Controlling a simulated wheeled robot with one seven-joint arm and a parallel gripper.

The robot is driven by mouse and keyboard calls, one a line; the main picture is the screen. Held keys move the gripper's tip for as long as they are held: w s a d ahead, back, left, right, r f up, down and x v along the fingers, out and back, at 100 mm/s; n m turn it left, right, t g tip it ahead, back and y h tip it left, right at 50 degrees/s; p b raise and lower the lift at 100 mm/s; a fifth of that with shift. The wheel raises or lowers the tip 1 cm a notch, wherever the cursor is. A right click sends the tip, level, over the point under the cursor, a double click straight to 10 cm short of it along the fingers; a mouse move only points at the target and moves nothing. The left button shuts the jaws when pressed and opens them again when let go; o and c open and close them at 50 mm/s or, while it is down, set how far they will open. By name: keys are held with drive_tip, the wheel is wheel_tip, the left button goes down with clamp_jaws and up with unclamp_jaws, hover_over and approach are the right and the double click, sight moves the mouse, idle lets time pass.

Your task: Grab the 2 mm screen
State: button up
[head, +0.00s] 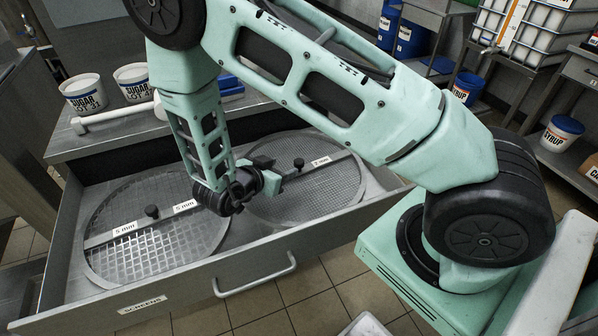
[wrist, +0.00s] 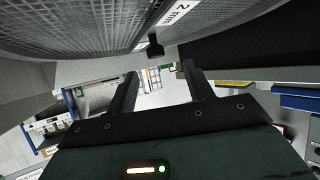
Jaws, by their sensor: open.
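The 2 mm screen (head: 335,185) is a round mesh disc lying in the right part of an open drawer. A flat bar with a "2 mm" label and a dark knob (head: 299,163) crosses it. My gripper (head: 284,169) is open, low over this screen, just left of the knob. In the wrist view the knob (wrist: 155,46) shows ahead, in line with the gap between my open fingers (wrist: 160,82), with the "2 mm" label and mesh above it. The fingers hold nothing. My gripper and arm hide part of the screen's left side.
A 5 mm screen (head: 150,250) with its own knob (head: 152,211) lies at left in the same drawer. The drawer front (head: 205,285) with a handle stands up around both.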

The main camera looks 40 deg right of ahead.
sight(298, 162)
drive_tip(key=shift+x, duration=0.9)
drive_tip(key=x, duration=0.3)
drive_tip(key=p+x, duration=0.1)
drive_tip(key=shift+s+d, duration=0.25)
drive_tip(key=shift+d, duration=0.25)
drive_tip(key=shift+w+d+f, duration=0.15)
drive_tip(key=shift+d, duration=0.1)
clamp_jaws()
